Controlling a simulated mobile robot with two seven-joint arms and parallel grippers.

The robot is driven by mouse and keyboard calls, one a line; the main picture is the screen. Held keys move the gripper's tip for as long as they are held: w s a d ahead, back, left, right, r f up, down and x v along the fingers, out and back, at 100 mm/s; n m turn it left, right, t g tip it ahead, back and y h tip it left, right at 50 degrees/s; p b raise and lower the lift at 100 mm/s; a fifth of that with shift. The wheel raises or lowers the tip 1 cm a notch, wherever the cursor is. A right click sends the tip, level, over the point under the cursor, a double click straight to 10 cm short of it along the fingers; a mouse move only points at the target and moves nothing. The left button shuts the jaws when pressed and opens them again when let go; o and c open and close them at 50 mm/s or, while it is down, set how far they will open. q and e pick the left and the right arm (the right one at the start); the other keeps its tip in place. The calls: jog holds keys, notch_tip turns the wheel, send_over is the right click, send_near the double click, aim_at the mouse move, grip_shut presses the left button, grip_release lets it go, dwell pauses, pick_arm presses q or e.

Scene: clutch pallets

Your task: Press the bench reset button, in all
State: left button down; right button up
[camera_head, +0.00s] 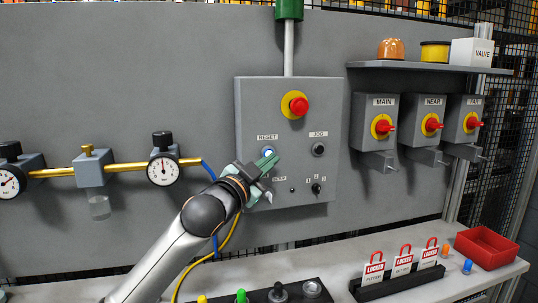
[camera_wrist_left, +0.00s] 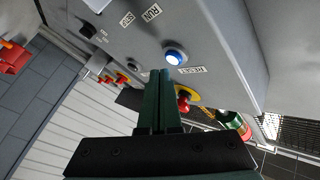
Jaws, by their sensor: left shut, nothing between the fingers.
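The reset button (camera_head: 267,152) is a round blue button in a pale ring under the RESET label on the grey control box (camera_head: 257,105). In the left wrist view the blue button (camera_wrist_left: 175,57) shows fully, just beyond and right of the fingertips. My left gripper (camera_head: 268,162) is shut and empty, in front of the box just below the button. Its dark green fingers (camera_wrist_left: 160,76) lie together in the left wrist view. I see no clear contact with the button; the exact gap cannot be told. My right gripper is not in view.
A red emergency stop (camera_head: 299,106) sits above the button, and a JOG knob (camera_head: 318,149) to its right. Red MAIN, NEAR and FAR switches (camera_head: 432,125) are farther right. Gauges and a brass pipe (camera_head: 124,167) are left. The shelf below holds lock tags (camera_head: 402,262) and a red bin (camera_head: 486,247).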

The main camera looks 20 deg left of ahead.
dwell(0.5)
pick_arm(q)
jog(key=shift+w+a+p, duration=0.25)
jog(key=shift+w+p, duration=0.15)
jog(key=shift+w+a+p, duration=0.3)
jog(key=shift+w+p, duration=0.05)
jog(key=shift+w, duration=0.05)
dwell(0.7)
jog(key=shift+s, duration=0.1)
jog(key=shift+s+d, duration=0.55)
jog(key=shift+s, duration=0.1)
jog(key=s+d, duration=0.1)
jog(key=s, duration=0.1)
jog(key=s+d, duration=0.1)
jog(key=s, duration=0.1)
jog(key=shift+s+d, duration=0.1)
jog(key=shift+d, duration=0.25)
